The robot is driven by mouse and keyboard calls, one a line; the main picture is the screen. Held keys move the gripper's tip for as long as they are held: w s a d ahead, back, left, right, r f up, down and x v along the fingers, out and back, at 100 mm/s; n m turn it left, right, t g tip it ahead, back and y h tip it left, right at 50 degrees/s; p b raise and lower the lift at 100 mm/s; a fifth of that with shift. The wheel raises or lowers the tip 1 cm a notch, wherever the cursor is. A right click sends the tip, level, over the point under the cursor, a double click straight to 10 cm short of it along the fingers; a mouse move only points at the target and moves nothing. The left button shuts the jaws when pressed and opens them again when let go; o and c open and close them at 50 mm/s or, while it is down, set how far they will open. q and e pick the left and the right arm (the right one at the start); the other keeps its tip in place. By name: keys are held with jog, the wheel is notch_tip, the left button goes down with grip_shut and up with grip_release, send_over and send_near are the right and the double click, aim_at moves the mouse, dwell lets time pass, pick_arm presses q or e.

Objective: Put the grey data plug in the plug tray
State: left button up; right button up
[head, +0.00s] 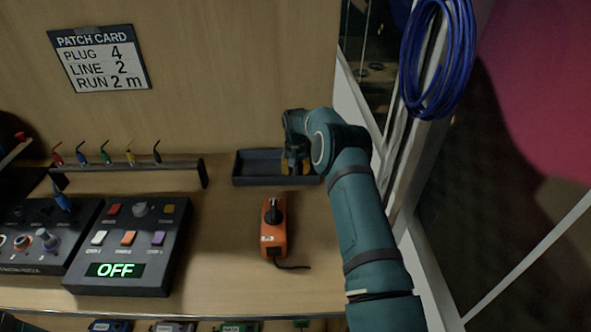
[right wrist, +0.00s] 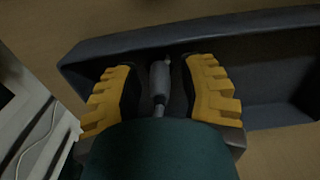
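The plug tray (head: 246,181) is a dark, shallow, open box at the back of the worktop, against the wooden wall. My right gripper (head: 295,168) is over its right part, pointing down. In the right wrist view the yellow fingers (right wrist: 163,82) are spread inside the tray (right wrist: 250,22). The grey data plug (right wrist: 160,78) is between them, with dark gaps visible on both sides. It appears to be in the tray, but whether it rests on the floor is hard to tell. The plug is hidden in the head view. My left gripper is not in view.
An orange handheld device (head: 273,238) with a black knob lies in front of the tray. A dark control box (head: 128,276) reading OFF stands left. A rack (head: 130,166) with several coloured plugs is behind it. Blue cable (head: 437,60) hangs at upper right. Worktop around the orange device is clear.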

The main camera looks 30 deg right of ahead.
jog(key=shift+r, duration=0.3)
notch_tip(320, 180, up, 13)
jog(key=shift+s+f+p, duration=0.1)
jog(key=shift+f+p, duration=0.1)
jog(key=shift+p, duration=0.95)
